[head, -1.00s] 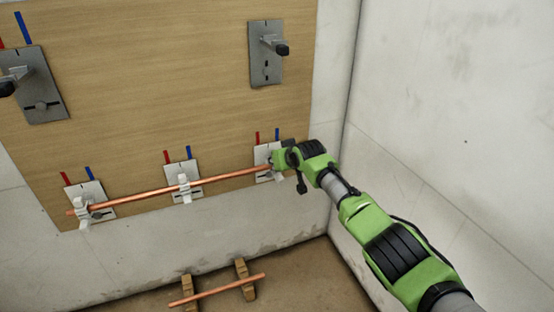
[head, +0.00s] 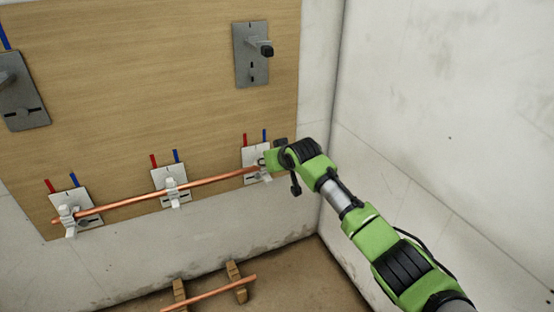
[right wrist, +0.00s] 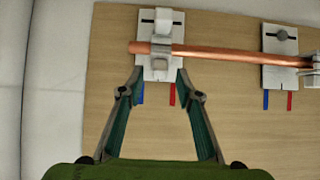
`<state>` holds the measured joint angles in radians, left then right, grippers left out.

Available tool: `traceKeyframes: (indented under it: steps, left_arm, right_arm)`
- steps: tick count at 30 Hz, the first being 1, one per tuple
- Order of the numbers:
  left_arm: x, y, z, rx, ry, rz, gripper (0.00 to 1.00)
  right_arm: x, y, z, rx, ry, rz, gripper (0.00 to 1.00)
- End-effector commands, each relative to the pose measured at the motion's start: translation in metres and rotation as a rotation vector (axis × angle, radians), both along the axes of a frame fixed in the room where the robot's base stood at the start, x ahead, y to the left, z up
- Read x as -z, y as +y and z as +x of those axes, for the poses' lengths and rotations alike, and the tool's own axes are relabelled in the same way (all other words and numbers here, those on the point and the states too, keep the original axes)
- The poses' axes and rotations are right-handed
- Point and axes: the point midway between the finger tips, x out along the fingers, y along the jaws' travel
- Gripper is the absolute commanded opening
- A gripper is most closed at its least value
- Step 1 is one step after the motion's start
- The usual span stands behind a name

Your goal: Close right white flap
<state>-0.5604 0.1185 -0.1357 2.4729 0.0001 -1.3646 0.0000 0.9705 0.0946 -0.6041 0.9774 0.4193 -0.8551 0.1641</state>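The right white bracket (head: 253,156) is at the lower right of the wooden board, with a copper pipe (head: 210,182) running across it. Its white clip and flap (right wrist: 162,46) show at the pipe's end in the right wrist view; whether the flap is fully closed I cannot tell. In the head view a white part hangs below the pipe there. My right gripper (head: 268,161) is beside this bracket. In the right wrist view its fingers (right wrist: 160,80) are apart and empty, with the tips by the plate's sides. My left gripper is out of view.
The middle (head: 171,188) and left (head: 70,208) white brackets also carry the pipe. Grey plates with pegs (head: 252,54) are higher on the board. A wall (head: 440,110) stands close on the right. Another copper pipe (head: 215,292) lies on wooden blocks on the floor.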

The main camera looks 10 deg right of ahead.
Motion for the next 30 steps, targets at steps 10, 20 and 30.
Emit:
traceKeyframes:
  steps: [10,20,30]
  left_arm:
    - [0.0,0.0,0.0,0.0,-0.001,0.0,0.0]
    - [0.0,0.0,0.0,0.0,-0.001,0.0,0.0]
    - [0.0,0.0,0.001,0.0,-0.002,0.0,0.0]
  right_arm:
    - [-0.028,-0.013,-0.038,0.0,-0.001,-0.002,0.32]
    - [-0.044,-0.02,-0.06,0.0,0.001,-0.003,0.32]
    - [-0.044,-0.021,-0.062,0.0,0.002,-0.002,0.32]
